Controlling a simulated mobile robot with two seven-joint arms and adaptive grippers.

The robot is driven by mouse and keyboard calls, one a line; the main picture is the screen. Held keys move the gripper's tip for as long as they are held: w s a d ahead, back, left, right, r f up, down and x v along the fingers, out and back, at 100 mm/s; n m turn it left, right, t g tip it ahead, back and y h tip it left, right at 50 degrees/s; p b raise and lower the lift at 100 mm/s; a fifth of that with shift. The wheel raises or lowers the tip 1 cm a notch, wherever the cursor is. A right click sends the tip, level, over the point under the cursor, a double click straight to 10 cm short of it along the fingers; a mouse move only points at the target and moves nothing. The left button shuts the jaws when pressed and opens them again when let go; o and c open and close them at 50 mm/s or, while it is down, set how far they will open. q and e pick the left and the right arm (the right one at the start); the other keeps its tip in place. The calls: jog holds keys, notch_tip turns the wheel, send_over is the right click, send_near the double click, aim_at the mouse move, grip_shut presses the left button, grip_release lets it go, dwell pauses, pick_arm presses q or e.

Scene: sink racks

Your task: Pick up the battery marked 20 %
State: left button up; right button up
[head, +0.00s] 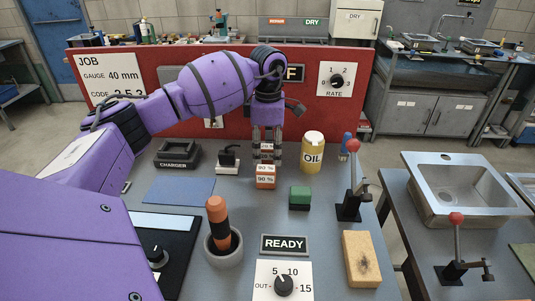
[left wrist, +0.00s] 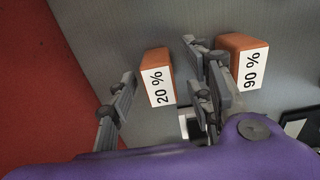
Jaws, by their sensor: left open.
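The battery marked 20 % is an orange block with a white label (left wrist: 157,80) in the left wrist view. In the head view it is largely hidden behind my left gripper's fingers. My left gripper (head: 266,157) points down over the table with its fingers apart, one on either side of this battery; I cannot tell whether they touch it. A second orange battery, marked 90 % (head: 265,179), stands just in front of the gripper. In the left wrist view this 90 % battery (left wrist: 243,60) is outside the right-hand finger, very close to it. My right gripper is not in view.
A yellow OIL can (head: 312,154) stands close right of the gripper, with a green block (head: 299,198) in front of it. A black switch (head: 228,158) and the charger (head: 178,152) are to the left. A red-knobbed lever (head: 352,190) stands at right. The red panel (head: 225,62) rises behind.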

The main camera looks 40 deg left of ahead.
pick_arm(q)
grip_shut()
jog(key=shift+w+r, duration=0.1)
jog(key=shift+r, duration=0.05)
dwell(0.4)
